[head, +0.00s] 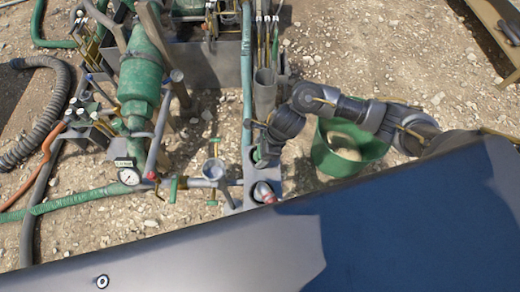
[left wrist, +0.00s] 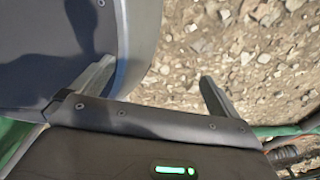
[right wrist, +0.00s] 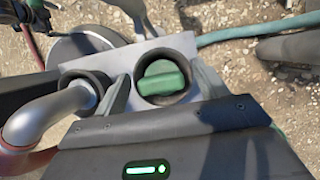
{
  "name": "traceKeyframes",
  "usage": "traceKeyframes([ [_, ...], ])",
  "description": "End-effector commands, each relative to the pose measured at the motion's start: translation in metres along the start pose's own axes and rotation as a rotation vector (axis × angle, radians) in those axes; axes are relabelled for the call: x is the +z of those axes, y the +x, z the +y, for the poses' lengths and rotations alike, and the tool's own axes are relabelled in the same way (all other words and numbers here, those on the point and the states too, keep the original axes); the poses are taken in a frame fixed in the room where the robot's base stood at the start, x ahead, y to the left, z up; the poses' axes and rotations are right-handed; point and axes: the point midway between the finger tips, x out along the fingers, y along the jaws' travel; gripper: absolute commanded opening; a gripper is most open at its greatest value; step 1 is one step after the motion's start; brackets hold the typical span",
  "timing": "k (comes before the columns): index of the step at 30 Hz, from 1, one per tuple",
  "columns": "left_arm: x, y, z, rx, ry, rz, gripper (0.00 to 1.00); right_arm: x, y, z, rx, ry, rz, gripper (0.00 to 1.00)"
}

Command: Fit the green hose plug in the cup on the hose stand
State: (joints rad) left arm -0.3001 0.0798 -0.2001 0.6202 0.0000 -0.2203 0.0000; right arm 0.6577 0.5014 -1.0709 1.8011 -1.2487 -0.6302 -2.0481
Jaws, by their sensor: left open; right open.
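The green hose plug (right wrist: 163,78) shows in the right wrist view, inside the dark ring of a cup (right wrist: 148,101) on the pale hose stand (right wrist: 128,55). How deep it sits cannot be told. My right gripper (right wrist: 163,88) is open, with one finger on each side of the plug; contact is not clear. In the head view my right gripper (head: 262,152) hangs over the stand (head: 247,184) and partly hides the plug (head: 256,156). My left gripper (left wrist: 156,88) is open and empty over gravel in the left wrist view.
A grey metal elbow with a red hose (right wrist: 58,112) sits in the neighbouring cup. Green pump machinery (head: 139,85), a gauge (head: 129,176) and hoses stand to the left.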

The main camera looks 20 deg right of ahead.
Motion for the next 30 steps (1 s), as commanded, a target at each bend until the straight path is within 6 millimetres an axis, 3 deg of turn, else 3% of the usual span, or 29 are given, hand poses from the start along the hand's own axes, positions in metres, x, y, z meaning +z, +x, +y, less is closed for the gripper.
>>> traceKeyframes([
  [5,-0.002,-0.001,-0.007,-0.011,0.002,-0.002,1.0,0.0,0.0,0.0,0.0,0.0,0.0,0.72],
  [11,-0.006,-0.009,-0.033,-0.041,0.01,0.009,1.0,0.002,-0.048,-0.001,-0.003,-0.004,-0.003,0.72],
  [15,-0.005,-0.011,-0.029,-0.035,0.009,0.007,1.0,0.001,-0.076,-0.001,-0.004,-0.004,-0.003,0.72],
  [21,-0.002,-0.011,-0.012,-0.016,0.004,-0.001,1.0,0.0,-0.101,0.0,-0.001,-0.002,-0.001,0.72],
  [30,0.0,-0.011,-0.01,-0.013,0.005,-0.004,1.0,0.0,-0.108,0.0,0.0,0.0,0.0,0.72],
])
